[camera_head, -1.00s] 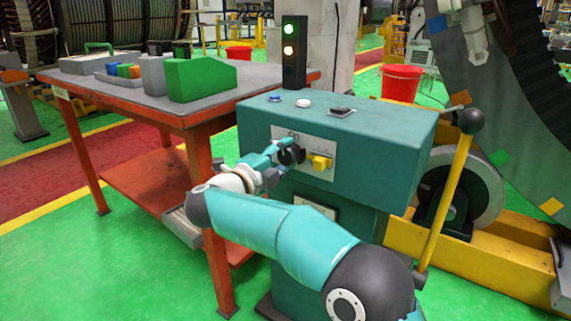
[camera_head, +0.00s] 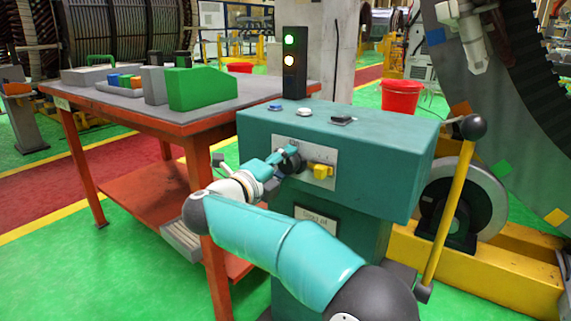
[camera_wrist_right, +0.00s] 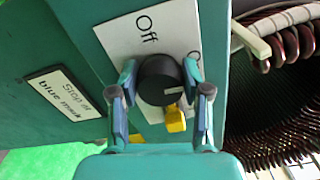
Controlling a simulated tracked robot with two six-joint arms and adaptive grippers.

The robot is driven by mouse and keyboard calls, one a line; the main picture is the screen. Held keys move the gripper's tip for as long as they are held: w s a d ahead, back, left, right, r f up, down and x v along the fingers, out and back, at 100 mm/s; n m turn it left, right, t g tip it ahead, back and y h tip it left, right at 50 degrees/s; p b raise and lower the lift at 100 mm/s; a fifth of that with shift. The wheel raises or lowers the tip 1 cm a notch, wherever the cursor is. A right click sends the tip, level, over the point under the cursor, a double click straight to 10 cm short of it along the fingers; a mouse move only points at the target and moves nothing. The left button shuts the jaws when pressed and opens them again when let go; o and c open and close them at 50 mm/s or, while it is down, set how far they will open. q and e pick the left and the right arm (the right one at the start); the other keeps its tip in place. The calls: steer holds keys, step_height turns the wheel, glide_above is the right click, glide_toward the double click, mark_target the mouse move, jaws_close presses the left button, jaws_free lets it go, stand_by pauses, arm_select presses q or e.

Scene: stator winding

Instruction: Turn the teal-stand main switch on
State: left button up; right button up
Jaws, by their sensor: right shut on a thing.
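The teal stand (camera_head: 350,150) has a pale panel with a round black knob (camera_head: 290,160), the main switch. My right gripper (camera_head: 284,161) is at the panel, shut on the black knob. In the right wrist view, the fingers (camera_wrist_right: 160,105) flank the knob (camera_wrist_right: 158,78), one on each side. A pale mark shows on the knob's face. The word "Off" (camera_wrist_right: 147,23) is readable on the panel; other panel lettering is mostly hidden. My left gripper is not in view.
An orange workbench (camera_head: 190,125) with a green block (camera_head: 205,88) stands at the left. A signal tower (camera_head: 295,62) shows green and pale yellow lights. A yellow lever (camera_head: 452,205) rises right of the stand. A red bucket (camera_head: 401,98) stands behind.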

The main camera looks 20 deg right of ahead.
steer(key=o, duration=1.1)
steer(key=shift+a+f, duration=0.1)
steer(key=shift+f, duration=0.2)
steer(key=shift+o, duration=0.3)
steer(key=shift+r, duration=0.1)
steer(key=shift+r, duration=0.1)
steer(key=v, duration=1.2)
